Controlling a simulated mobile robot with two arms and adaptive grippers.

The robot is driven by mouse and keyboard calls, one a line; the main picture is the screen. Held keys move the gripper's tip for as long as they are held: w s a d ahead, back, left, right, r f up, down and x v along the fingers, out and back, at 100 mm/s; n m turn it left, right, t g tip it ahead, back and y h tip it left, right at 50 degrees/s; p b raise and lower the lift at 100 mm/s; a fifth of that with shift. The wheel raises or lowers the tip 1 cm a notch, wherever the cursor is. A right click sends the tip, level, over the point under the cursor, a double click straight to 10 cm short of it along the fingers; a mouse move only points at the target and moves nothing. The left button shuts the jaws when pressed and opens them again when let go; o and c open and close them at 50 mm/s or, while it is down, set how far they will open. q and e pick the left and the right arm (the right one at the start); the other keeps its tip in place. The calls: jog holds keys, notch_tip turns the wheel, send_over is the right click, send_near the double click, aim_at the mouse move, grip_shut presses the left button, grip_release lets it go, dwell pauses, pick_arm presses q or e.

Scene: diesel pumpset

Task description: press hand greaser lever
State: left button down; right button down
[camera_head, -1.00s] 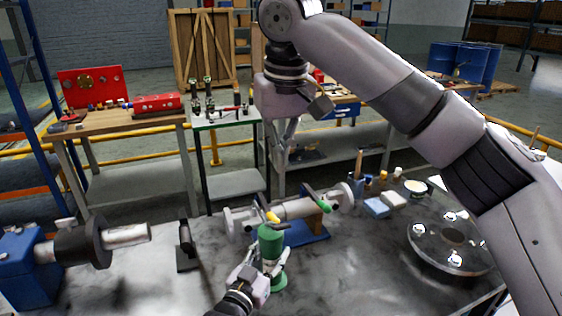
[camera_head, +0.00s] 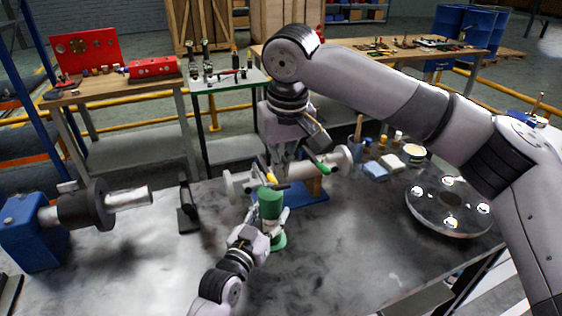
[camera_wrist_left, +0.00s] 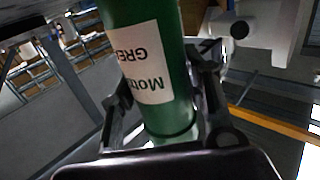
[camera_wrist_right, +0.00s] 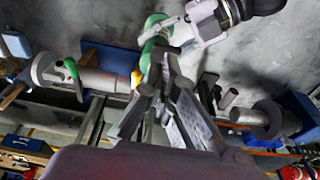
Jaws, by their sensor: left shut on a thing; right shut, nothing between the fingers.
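The hand greaser is a green cylinder (camera_head: 270,204) standing upright on the grey table, on a green foot. Its white label faces the left wrist camera, where the green body (camera_wrist_left: 172,105) fills the middle. My left gripper (camera_head: 271,218) is shut around the cylinder. My right gripper (camera_head: 279,178) is shut and empty, pointing down just above and behind the greaser's top.
A round flange plate (camera_head: 450,222) is at the right; a blue machine with a shaft (camera_head: 35,230) is at the left.

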aim_at(285, 187)
jog(key=shift+f, duration=0.1)
jog(key=shift+s+d+f+t, duration=0.15)
jog(key=shift+t, duration=0.35)
jog(key=shift+s+f, duration=0.1)
jog(key=shift+f+t, duration=0.1)
jog(key=shift+t, duration=0.2)
jog(key=shift+s+d+f+t+y, duration=0.25)
jog(key=shift+s+f+t+y, duration=0.5)
jog(key=shift+s+t, duration=0.3)
notch_tip(285, 187, down, 8)
jog(key=s+t, duration=0.2)
jog(key=t, duration=0.1)
jog(key=shift+s+d+y, duration=0.35)
jog(key=shift+d+y, duration=0.1)
jog(key=shift+t, duration=0.25)
